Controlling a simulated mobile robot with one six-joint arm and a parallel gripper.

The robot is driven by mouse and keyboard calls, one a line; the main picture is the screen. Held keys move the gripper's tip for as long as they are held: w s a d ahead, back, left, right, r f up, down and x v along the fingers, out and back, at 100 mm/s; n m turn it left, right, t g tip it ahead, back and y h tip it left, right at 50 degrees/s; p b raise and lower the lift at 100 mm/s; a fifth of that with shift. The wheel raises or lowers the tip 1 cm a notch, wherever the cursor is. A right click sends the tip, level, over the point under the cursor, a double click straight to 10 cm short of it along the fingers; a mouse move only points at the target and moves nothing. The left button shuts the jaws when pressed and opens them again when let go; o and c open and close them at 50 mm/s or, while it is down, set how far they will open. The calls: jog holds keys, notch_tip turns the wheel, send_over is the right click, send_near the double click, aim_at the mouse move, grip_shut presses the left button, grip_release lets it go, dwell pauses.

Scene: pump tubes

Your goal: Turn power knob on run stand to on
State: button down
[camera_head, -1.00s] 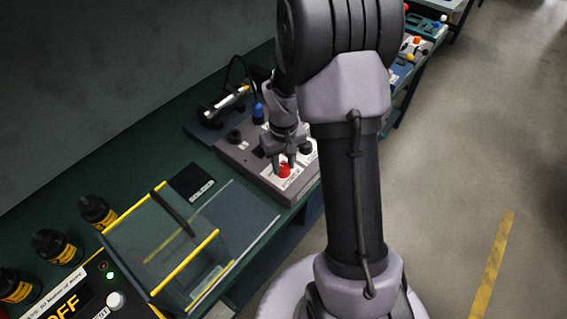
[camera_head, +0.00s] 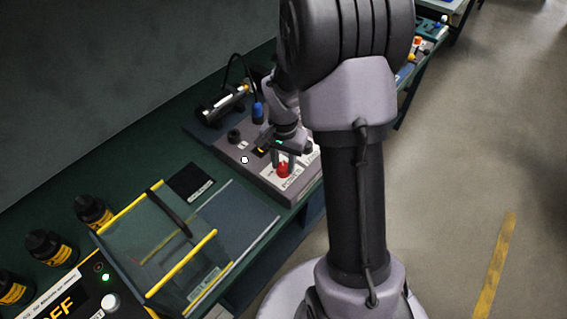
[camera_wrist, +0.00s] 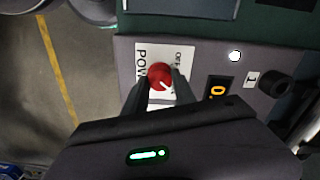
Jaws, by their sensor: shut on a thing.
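The run stand (camera_head: 231,157) is a grey box on the green bench. Its red power knob (camera_head: 283,170) sits on a white label plate near the front edge. In the wrist view the red knob (camera_wrist: 159,77) shows a white pointer mark, and the plate around it reads "POW…" and "OF…", partly covered. My gripper (camera_head: 284,158) points down at the knob. In the wrist view my gripper (camera_wrist: 160,88) has its two fingers closed on either side of the knob, gripping it. A lit white lamp (camera_head: 244,160) is on the stand's top, also in the wrist view (camera_wrist: 234,56).
A small display (camera_wrist: 217,90) with an orange digit and a black knob (camera_wrist: 274,84) sit beside the power knob. A clear cover with yellow edges (camera_head: 183,265) stands nearby on the bench. Black bottles (camera_head: 50,248) line the left. Open floor lies at right.

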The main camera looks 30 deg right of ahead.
aim_at(283, 166)
jog(key=shift+m, duration=0.6)
jog(key=c, duration=1)
grip_release()
notch_tip(283, 166, up, 18)
jog(key=p, duration=0.6)
jog(key=shift+f, duration=0.25)
jog(key=s+a+r+n+t+b, duration=0.1)
jog(key=s+a+r+n+t, duration=0.1)
jog(key=s+a, duration=0.3)
jog(key=s+a+r+n+t+y+b, duration=0.1)
jog(key=s+a+r+n+t, duration=0.1)
jog(key=s+a, duration=0.4)
jog(key=s+a+r+n+t+y+b, duration=0.1)
jog(key=s+a+r+n, duration=0.2)
jog(key=s+a, duration=0.2)
jog(key=shift+s+a+n+t, duration=0.15)
jog(key=shift+s+n+t, duration=0.2)
jog(key=shift+s, duration=0.2)
